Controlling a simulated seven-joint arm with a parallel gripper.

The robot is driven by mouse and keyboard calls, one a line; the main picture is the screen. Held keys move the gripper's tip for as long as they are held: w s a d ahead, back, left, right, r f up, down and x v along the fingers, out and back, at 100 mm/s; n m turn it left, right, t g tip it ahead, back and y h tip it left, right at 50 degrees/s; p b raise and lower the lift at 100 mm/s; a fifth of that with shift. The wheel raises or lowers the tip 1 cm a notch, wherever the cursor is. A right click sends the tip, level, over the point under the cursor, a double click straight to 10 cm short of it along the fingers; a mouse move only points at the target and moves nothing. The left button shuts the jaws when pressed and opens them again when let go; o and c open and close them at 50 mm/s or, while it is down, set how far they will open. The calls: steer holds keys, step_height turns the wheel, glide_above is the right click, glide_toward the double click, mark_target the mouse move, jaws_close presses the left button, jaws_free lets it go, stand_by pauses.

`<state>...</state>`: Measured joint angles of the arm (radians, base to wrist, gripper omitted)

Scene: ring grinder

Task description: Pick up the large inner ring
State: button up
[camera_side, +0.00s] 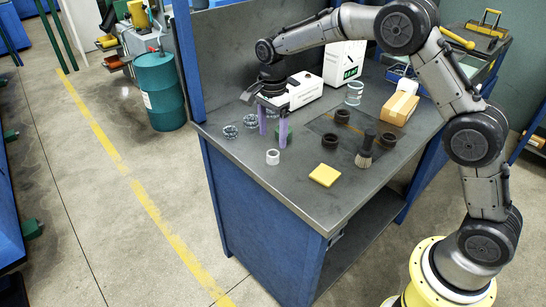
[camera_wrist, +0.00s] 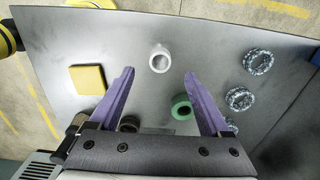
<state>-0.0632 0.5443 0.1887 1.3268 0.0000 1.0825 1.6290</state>
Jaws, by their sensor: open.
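My gripper (camera_side: 272,139) is open and empty above the table, its purple fingers pointing down; in the wrist view (camera_wrist: 160,74) they are spread wide. Several rings lie around it, and I cannot tell which is the large inner ring. A white ring (camera_side: 272,157) is in front of the fingers; in the wrist view (camera_wrist: 159,58) it is just beyond the fingertips. A green ring (camera_wrist: 181,107) lies between the fingers, near the right one.
Several dark rings (camera_side: 342,116) lie on the grey table (camera_side: 222,146), with a brush (camera_side: 366,150) and a yellow pad (camera_side: 325,175) nearby. A cardboard box (camera_side: 399,108), a jar (camera_side: 354,93) and white boxes (camera_side: 345,60) stand behind.

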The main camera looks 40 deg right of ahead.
mark_target(273, 151)
steer(key=shift+d+f, duration=0.1)
steer(key=shift+f, duration=3.25)
steer(key=shift+c, duration=0.3)
jaws_close()
